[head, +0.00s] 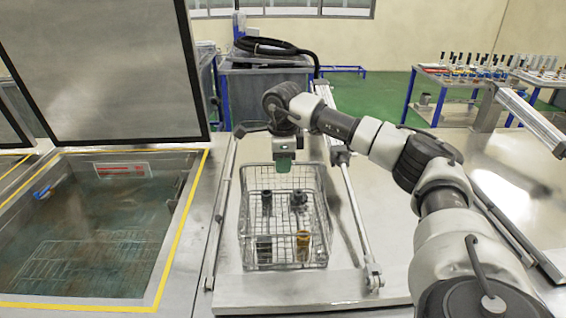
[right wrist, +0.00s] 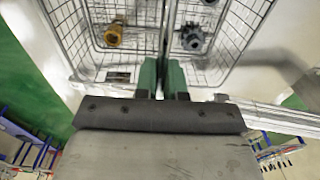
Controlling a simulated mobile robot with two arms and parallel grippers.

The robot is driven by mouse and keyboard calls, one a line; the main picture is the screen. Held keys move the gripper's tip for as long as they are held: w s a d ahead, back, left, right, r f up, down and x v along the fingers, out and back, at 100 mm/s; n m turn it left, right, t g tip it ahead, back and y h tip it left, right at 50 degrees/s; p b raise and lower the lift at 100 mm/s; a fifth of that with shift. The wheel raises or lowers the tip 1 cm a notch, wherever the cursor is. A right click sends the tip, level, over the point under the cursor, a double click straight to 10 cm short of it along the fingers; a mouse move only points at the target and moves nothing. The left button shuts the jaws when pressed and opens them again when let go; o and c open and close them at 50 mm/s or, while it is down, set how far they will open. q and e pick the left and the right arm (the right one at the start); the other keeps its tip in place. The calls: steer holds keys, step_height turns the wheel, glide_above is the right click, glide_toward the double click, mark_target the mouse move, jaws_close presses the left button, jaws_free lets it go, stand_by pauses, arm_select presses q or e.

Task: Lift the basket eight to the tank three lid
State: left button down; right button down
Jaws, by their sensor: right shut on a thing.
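The wire basket (head: 244,225) is in the middle of the head view, over a closed steel lid (head: 345,285) with metal side rails. It holds several parts, dark ones and a brass-coloured one (head: 303,245). My right gripper (head: 287,185) points down at the basket from its far side. In the right wrist view its green fingers (right wrist: 161,76) are shut on the basket's wirework (right wrist: 235,75), between a brass part and a grey part. I cannot tell whether the basket's bottom touches the lid. No tank number is readable. My left gripper is not in view.
An open tank (head: 180,225) with liquid and a submerged wire rack is at left, its raised lid (head: 110,70) behind it. A grey bin with a black hose (head: 265,47) stands behind. Tables with small parts (head: 465,72) are at the back right.

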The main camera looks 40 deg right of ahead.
steer(key=shift+f, duration=0.1)
stand_by(0.3)
steer(key=c, duration=1.1)
jaws_free()
steer(key=shift+s+a, duration=0.1)
steer(key=shift+f, duration=0.15)
step_height(320, 180, up, 23)
steer(key=p, duration=1)
steer(key=shift+s+a, duration=0.1)
